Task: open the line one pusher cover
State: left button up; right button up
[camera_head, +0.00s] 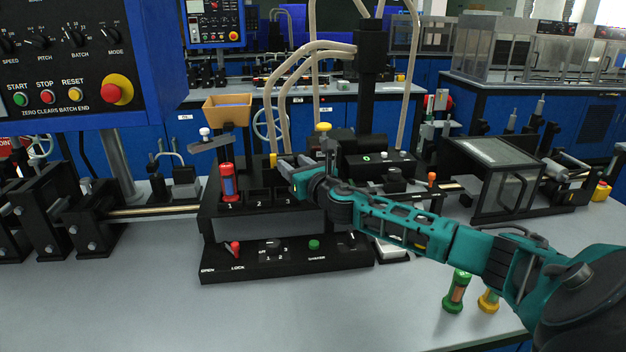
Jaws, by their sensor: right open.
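My right arm comes in from the right and reaches across the black machine. Its gripper (290,170) is open and sits above the numbered upper deck, just right of slot 3. No object shows held in it, though its fingers are small and partly lost against the dark parts. A black-framed cover with clear panels (495,153) stands on the table at the right, beyond my forearm, and looks shut. I cannot tell whether this is the line one pusher cover; no label on it is readable. My left gripper is not in view.
The machine's front panel (222,267) has a red lever marked open and lock. A red-and-blue cylinder (229,185) stands at slot 1. A green spool (456,292) and a yellow one (489,300) stand beneath my forearm. The grey table (120,310) is clear at front left.

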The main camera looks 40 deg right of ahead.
jog(key=s+a, duration=0.1)
jog(key=s, duration=0.9)
jog(key=shift+a+b, duration=0.25)
jog(key=shift+b, duration=0.05)
jog(key=shift+c, duration=0.3)
